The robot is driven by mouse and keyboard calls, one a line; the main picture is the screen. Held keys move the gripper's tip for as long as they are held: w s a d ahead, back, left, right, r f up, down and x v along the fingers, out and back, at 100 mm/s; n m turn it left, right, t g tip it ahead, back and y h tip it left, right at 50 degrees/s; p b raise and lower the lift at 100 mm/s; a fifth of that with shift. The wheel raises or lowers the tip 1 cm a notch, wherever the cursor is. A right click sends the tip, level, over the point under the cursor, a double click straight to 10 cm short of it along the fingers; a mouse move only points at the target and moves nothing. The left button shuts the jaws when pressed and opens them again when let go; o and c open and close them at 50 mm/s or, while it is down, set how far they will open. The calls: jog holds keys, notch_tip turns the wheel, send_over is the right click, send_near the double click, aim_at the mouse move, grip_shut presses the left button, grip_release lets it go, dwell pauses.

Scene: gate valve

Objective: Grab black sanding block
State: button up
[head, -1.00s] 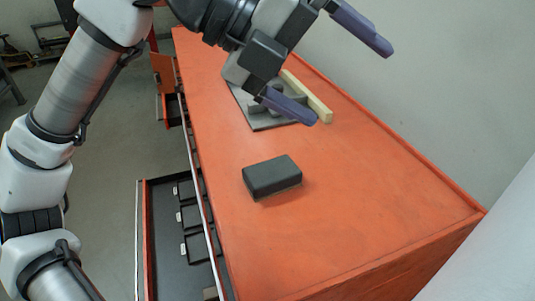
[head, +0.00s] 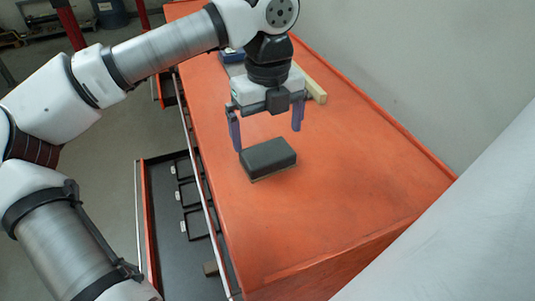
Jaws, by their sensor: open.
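The black sanding block (head: 268,158) lies flat on the orange bench top (head: 340,200), near its middle. A thin lighter layer shows along its lower edge. My gripper (head: 268,140) is open and points down, with its two purple fingers spread apart. The left finger shows close to the block's left end, and the right finger shows above and to the right of the block. The gripper looks above and behind the block. I cannot tell whether the left finger touches it. Nothing is between the fingers.
A pale wooden strip (head: 316,88) and a blue item (head: 232,55) lie behind my gripper, partly hidden. An open drawer (head: 163,220) with small trays juts out at the left. A raised rim and wall bound the right side. The bench front is clear.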

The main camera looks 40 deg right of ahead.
aim_at(267, 152)
jog(key=shift+s+a+f+p, duration=0.1)
jog(key=shift+f+p, duration=0.4)
jog(key=shift+f, duration=1)
jog(key=shift+s+a+f+p, duration=0.1)
jog(key=shift+f+p, duration=0.35)
jog(key=shift+f, duration=1.05)
jog(key=shift+c, duration=0.3)
jog(key=c, duration=0.7)
